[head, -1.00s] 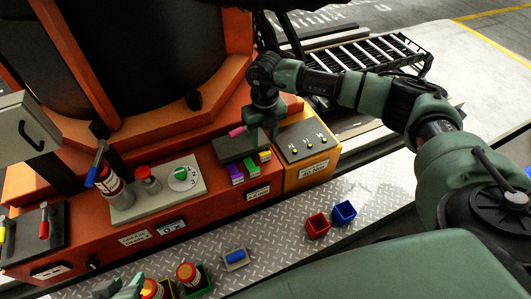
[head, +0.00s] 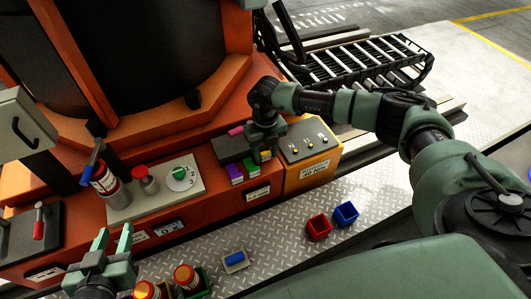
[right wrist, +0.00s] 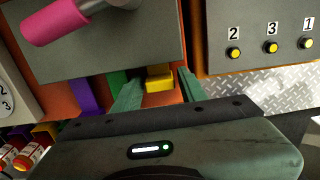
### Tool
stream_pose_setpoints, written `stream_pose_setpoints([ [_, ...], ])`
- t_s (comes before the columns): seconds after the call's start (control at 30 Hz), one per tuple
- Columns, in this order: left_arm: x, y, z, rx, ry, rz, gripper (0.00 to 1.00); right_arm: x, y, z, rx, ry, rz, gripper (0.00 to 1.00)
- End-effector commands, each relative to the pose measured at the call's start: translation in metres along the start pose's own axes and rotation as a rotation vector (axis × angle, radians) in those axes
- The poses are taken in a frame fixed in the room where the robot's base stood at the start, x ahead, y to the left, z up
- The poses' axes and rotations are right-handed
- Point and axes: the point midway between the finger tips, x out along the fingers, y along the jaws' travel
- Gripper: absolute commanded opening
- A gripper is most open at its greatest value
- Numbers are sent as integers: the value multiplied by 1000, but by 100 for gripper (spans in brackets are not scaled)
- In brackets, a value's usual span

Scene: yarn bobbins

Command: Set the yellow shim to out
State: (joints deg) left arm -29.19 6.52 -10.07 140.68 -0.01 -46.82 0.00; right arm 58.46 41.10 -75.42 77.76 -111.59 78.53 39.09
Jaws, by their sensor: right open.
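The yellow shim (right wrist: 159,78) shows in the right wrist view as a short yellow block under a grey block, right of the green shim (right wrist: 117,82) and purple shim (right wrist: 86,98). In the head view the yellow shim (head: 266,157) is largely hidden by my right gripper. My right gripper (right wrist: 160,92) is open, its fingers on either side of the yellow shim; contact cannot be told. My left gripper (head: 115,240) is open and empty at the lower left in the head view, in front of the orange machine base.
The pink handle (right wrist: 55,22) juts from the grey block, left of my right gripper. A yellow box with numbered buttons (head: 312,152) stands at the right. Red (head: 318,227) and blue (head: 346,213) bins and a tray with a blue piece (head: 235,261) lie on the metal deck.

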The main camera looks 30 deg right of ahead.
Motion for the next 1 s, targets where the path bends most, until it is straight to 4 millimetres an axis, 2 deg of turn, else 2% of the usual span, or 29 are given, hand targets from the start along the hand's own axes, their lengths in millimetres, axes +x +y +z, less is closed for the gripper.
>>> stream_pose_setpoints([
  [0.07,0,0,0,0,0,0,36,0,0,0,0,0,0,42],
  [0.1,0,0,0,0,-1,0,36,0,0,0,0,0,0,36],
  [0.23,0,0,0,0,-2,0,36,0,0,0,0,0,0,0],
  [1.0,0,0,1,-1,-3,0,36,0,0,0,0,1,0,0],
])
